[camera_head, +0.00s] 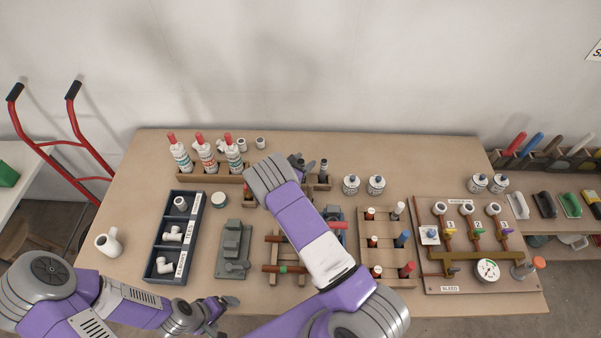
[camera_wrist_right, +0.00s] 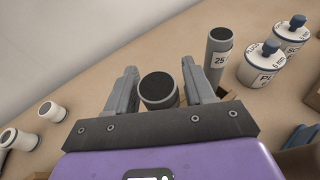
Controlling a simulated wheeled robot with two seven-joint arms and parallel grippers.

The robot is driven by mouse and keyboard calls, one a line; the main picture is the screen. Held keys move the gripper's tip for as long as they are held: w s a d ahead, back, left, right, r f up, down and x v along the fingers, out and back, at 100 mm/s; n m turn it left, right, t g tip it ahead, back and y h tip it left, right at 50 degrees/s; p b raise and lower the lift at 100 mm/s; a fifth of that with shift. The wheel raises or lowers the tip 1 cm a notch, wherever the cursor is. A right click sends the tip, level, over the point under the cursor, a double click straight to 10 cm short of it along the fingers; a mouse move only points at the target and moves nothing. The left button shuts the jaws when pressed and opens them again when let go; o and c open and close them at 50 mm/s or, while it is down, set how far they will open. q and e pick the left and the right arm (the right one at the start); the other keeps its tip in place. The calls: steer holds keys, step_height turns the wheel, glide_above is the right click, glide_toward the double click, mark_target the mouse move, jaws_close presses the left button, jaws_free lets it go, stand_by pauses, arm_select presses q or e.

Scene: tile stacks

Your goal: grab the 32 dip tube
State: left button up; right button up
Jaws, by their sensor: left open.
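In the right wrist view, a dark grey tube (camera_wrist_right: 158,92) with a black top stands between the two fingers of my right gripper (camera_wrist_right: 158,75). Its label is not visible, so I cannot read its number. The fingers flank it closely; firm contact is not clear. Another grey tube labelled 25 (camera_wrist_right: 218,55) stands just to the right, outside the fingers. In the head view my right gripper (camera_head: 298,164) is at the rack in the back middle, largely behind my wrist, beside the tube on the right (camera_head: 323,169). My left gripper (camera_head: 222,307) is open and empty near the front edge.
Glue bottles (camera_head: 206,153) stand left of my right gripper. White cans (camera_head: 351,184) stand to its right. A dark fittings tray (camera_head: 153,236), a grey clamp block (camera_head: 233,250), a peg rack (camera_head: 412,275) and a valve board (camera_head: 437,275) fill the front.

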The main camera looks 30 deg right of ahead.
steer(key=c, duration=0.8)
